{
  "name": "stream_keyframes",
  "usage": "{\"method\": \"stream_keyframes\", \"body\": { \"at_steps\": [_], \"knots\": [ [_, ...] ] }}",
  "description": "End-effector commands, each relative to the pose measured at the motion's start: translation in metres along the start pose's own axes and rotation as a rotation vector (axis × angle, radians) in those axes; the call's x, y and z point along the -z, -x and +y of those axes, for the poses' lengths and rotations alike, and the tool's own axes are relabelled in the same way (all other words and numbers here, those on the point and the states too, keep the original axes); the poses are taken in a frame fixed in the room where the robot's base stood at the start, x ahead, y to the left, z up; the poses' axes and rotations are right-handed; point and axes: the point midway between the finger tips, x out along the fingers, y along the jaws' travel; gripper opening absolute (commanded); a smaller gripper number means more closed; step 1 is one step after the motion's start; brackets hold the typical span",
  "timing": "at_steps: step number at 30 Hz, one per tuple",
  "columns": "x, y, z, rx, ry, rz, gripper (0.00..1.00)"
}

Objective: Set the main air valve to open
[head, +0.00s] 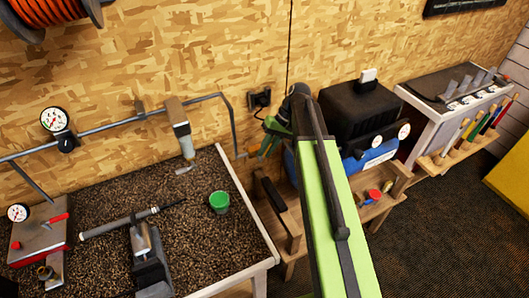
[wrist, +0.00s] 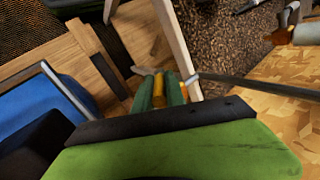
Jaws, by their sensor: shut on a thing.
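The main air valve sits at the lower end of the grey air pipe (head: 228,118), by the back right corner of the gravel-topped bench. Its yellow handle (wrist: 159,92) shows between the green fingers of my gripper (wrist: 162,92) in the wrist view. My gripper (head: 268,142) is shut on that handle. In the wrist view the pipe (wrist: 250,85) runs off to the right from beside the fingers, and the handle appears to stand across it. The fingers hide most of the valve body, so its exact setting cannot be told.
A black and blue compressor (head: 372,150) stands right of my arm. The bench (head: 150,225) at left holds a green cup (head: 219,201), a club in a vise (head: 145,245) and a gauge box (head: 40,238). A wall outlet (head: 261,98) is just above my gripper.

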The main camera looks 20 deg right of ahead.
Motion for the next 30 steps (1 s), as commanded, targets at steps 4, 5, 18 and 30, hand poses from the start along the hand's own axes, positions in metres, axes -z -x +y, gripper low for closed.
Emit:
{"method": "stream_keyframes", "body": {
  "at_steps": [4, 5, 18, 30],
  "knots": [
    [-0.002, -0.001, 0.001, 0.002, -0.001, -0.009, 0.00],
    [-0.002, -0.001, 0.001, 0.003, -0.001, -0.009, 0.00],
    [-0.002, -0.001, 0.001, 0.003, -0.001, -0.006, 0.37],
    [-0.001, 0.019, -0.003, 0.004, -0.002, -0.004, 0.37]
  ]
}}
